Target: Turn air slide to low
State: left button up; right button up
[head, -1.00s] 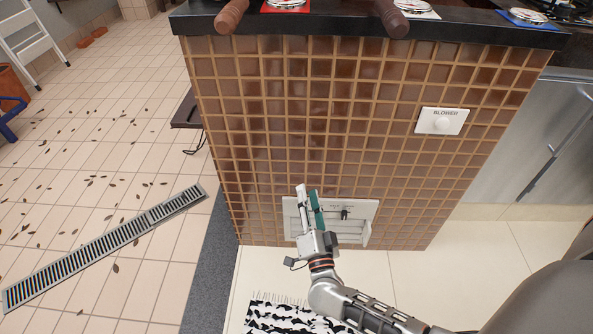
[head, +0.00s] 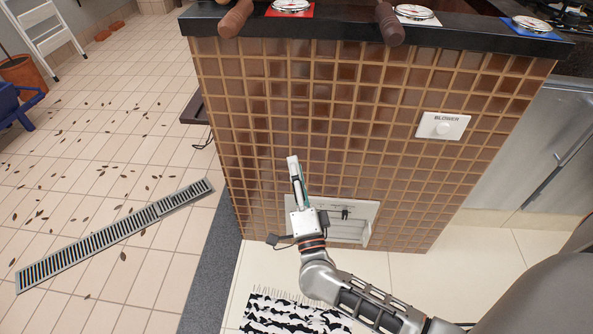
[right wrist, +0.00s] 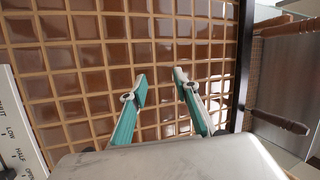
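The air slide panel (head: 362,213) is a white plate low on the brown tiled grill front, with a small dark slide knob (head: 345,214) near its middle. My right gripper (head: 295,162) is in front of the tiles, above and left of the knob, and its wrist hides the panel's left part. In the right wrist view my right gripper (right wrist: 162,85) is open and empty, with tiles behind its fingertips. The panel (right wrist: 14,115) shows at the left edge there, with labels including LOW and HALF. The knob's setting cannot be read. My left gripper is not in view.
A white BLOWER switch plate (head: 442,126) is at the upper right of the tiles. The dark counter (head: 340,34) overhangs above with wooden handles. A black-and-white rug (head: 290,314) lies on the floor below. A floor drain (head: 115,235) is to the left.

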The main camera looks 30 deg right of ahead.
aim_at(345, 217)
jog(key=shift+f, duration=0.1)
